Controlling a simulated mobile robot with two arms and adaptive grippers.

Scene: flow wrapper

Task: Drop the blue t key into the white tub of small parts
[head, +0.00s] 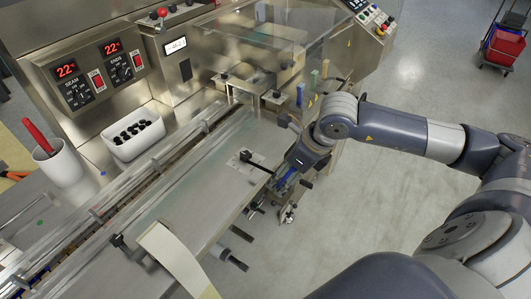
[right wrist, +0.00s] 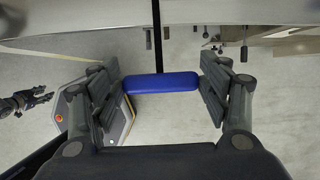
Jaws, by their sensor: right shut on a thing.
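The blue t key (right wrist: 162,82) has a blue bar handle and a thin black shaft. My right gripper (head: 286,178) is shut on the handle, one finger pad at each end, as the right wrist view shows. In the head view it is beside the near edge of the machine bed, and the shaft points left over the bed. The white tub (head: 115,152) stands on the machine at the left, holding several small black parts, well away from the gripper. My left gripper (right wrist: 38,100) shows small at the left of the right wrist view; its opening is unclear.
A white cup (head: 60,167) with a red-handled tool stands left of the tub. A clear guard rail (head: 150,168) runs along the bed between the tub and my right gripper. Coloured upright pieces (head: 300,94) stand at the bed's far end. A red bucket cart (head: 504,45) is far right.

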